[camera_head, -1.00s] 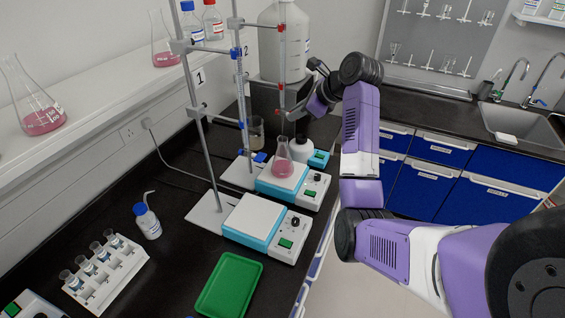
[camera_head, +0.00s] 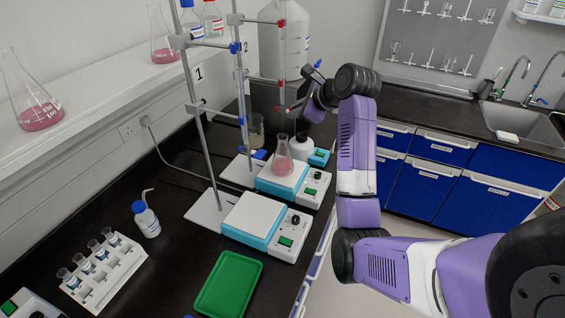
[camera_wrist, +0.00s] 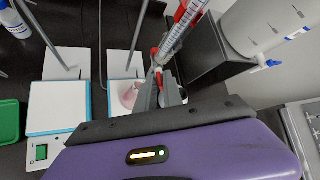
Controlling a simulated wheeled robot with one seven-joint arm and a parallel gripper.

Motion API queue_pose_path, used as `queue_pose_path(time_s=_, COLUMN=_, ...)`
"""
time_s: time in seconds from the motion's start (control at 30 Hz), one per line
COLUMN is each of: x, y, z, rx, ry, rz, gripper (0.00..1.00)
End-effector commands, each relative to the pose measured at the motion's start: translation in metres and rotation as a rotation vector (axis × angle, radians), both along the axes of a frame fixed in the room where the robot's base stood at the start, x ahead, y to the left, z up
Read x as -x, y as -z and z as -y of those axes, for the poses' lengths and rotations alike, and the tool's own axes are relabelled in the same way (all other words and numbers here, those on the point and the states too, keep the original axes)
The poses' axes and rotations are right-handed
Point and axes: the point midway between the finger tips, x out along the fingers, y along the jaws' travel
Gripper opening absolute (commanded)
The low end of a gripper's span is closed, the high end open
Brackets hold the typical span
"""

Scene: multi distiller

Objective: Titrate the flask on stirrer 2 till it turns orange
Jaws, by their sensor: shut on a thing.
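The flask (camera_head: 283,163) holds pink liquid and stands on the rear stirrer (camera_head: 268,187), the one in line with wall label 2. Its pink body also shows in the wrist view (camera_wrist: 127,97), partly hidden by my gripper. A burette with red fittings (camera_head: 281,60) stands above the flask; in the wrist view its graduated tube (camera_wrist: 183,30) runs up from beside my fingers. My gripper (camera_head: 290,108) is at the red stopcock (camera_head: 279,108) low on the burette. In the wrist view my fingers (camera_wrist: 158,82) are closed there, and they hide most of the stopcock.
The front stirrer (camera_head: 263,220) has an empty plate, with a second burette stand (camera_head: 200,130) beside it. A large white carboy (camera_head: 296,40) stands behind. A green tray (camera_head: 228,285), wash bottle (camera_head: 146,220) and vial rack (camera_head: 103,275) occupy the bench front.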

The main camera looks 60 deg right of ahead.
Motion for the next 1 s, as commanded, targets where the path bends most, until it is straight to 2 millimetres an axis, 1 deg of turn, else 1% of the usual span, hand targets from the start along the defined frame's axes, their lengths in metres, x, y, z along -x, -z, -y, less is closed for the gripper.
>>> queue_pose_path(time_s=0.03, x=0.0015, y=0.0111, z=-0.003, rx=0.021, ry=-0.003, rz=-0.01, gripper=0.0)
queue_pose_path(time_s=0.2, x=0.002, y=0.0071, z=-0.0017, rx=0.052, ry=0.0, rz=-0.008, gripper=0.0)
queue_pose_path(time_s=0.37, x=0.002, y=0.008, z=-0.0021, rx=0.056, ry=-0.001, rz=-0.008, gripper=0.0)
queue_pose_path(time_s=0.5, x=0.0015, y=0.0151, z=-0.0051, rx=0.147, ry=-0.004, rz=-0.001, gripper=0.0)
queue_pose_path(time_s=0.7, x=0.0011, y=0.0152, z=-0.0059, rx=0.304, ry=-0.004, rz=0.014, gripper=0.0)
queue_pose_path(time_s=0.83, x=0.0017, y=0.0121, z=-0.0057, rx=0.346, ry=-0.003, rz=0.015, gripper=0.0)
queue_pose_path(time_s=1.0, x=0.0017, y=0.0104, z=-0.0055, rx=0.35, ry=-0.003, rz=0.016, gripper=0.0)
